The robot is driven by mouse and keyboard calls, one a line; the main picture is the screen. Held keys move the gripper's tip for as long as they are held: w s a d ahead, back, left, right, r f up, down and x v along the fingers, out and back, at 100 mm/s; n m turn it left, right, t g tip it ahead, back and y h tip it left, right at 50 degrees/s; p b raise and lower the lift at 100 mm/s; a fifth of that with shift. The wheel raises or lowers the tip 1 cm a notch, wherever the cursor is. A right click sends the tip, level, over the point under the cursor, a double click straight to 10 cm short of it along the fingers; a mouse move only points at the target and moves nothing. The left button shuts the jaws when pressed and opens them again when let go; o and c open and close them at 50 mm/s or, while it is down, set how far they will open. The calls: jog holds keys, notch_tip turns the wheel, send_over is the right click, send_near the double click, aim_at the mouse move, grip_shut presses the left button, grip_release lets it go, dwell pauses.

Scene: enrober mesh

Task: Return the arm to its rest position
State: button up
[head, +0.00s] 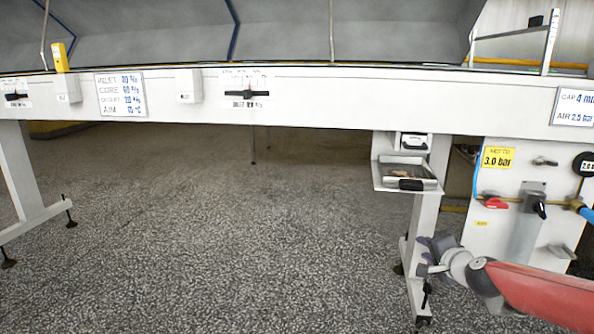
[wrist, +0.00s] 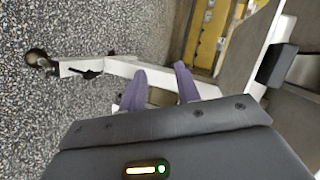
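My arm comes in from the lower right of the head view, with a red link and a grey wrist. My gripper (head: 424,256) is in front of the white machine leg at the right, low over the floor. In the wrist view its two purple fingers (wrist: 161,88) stand apart with a gap between them, and nothing is held there. The white leg and its foot bar show beyond the fingers. From these views I cannot tell whether the fingers touch the leg.
A shelf with a metal tray (head: 408,173) juts out above my gripper. A white panel (head: 520,200) with a valve and a yellow note (head: 498,157) stands at the right. A long white beam (head: 330,105) crosses above. The speckled floor (head: 220,230) at middle left is clear.

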jog(key=s+a+f+n+g, duration=0.4)
jog(key=s+a+n, duration=0.1)
jog(key=a, duration=0.3)
jog(key=s+a+f+n+g, duration=0.3)
jog(key=s+a+f+n, duration=0.1)
jog(key=a, duration=0.5)
jog(key=s+a+r+n, duration=0.15)
jog(key=s+r, duration=0.25)
jog(key=s, duration=0.5)
jog(key=s+a+r+n+g+h, duration=0.1)
jog(key=s+r+n, duration=0.15)
jog(key=s, duration=0.55)
jog(key=s+a+r+n, duration=0.1)
jog(key=s+r, duration=0.4)
jog(key=s, duration=0.4)
notch_tip(320, 180, up, 12)
jog(key=p, duration=1.3)
jog(key=shift+w+m, duration=0.3)
jog(key=shift+w, duration=0.05)
